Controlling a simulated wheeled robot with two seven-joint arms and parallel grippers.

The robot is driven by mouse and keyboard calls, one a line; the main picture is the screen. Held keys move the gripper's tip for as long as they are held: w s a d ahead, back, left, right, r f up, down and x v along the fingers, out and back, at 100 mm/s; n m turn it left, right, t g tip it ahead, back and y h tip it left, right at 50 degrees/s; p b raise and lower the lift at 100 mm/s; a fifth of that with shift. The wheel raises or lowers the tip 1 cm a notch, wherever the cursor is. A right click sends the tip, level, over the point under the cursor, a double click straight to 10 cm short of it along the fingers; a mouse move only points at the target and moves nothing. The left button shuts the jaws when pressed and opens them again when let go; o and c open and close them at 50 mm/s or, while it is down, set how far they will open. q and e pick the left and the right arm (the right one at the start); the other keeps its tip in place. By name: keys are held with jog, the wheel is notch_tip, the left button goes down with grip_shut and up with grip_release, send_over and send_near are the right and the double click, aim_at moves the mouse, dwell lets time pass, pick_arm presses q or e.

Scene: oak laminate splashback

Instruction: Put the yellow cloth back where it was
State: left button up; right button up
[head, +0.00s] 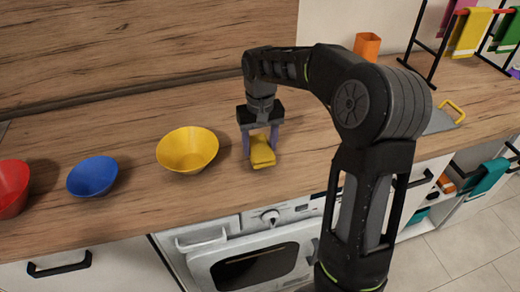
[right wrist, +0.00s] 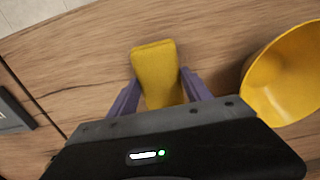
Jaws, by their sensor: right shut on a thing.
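The yellow cloth (head: 262,156) is a small folded block at the counter's front part, right of the yellow bowl (head: 187,149). My right gripper (head: 261,139) points down and is shut on it, a purple finger on each side. In the right wrist view the cloth (right wrist: 155,68) sits between the purple fingers (right wrist: 160,88), with the yellow bowl (right wrist: 287,75) to the right. I cannot tell whether the cloth touches the counter. My left gripper is not in view.
A blue bowl (head: 93,176) and a red bowl (head: 12,187) stand at the left. An orange cup (head: 367,46) stands at the back. A dark rack (head: 437,50) with hanging coloured cloths is at the back right. The wooden counter (head: 110,135) is clear behind the bowls.

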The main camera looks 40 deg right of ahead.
aim_at(260, 147)
jog(key=shift+f, duration=1.2)
jog(key=shift+f, duration=0.1)
jog(key=o, duration=1.2)
notch_tip(260, 147, up, 12)
jog(key=shift+r, duration=0.15)
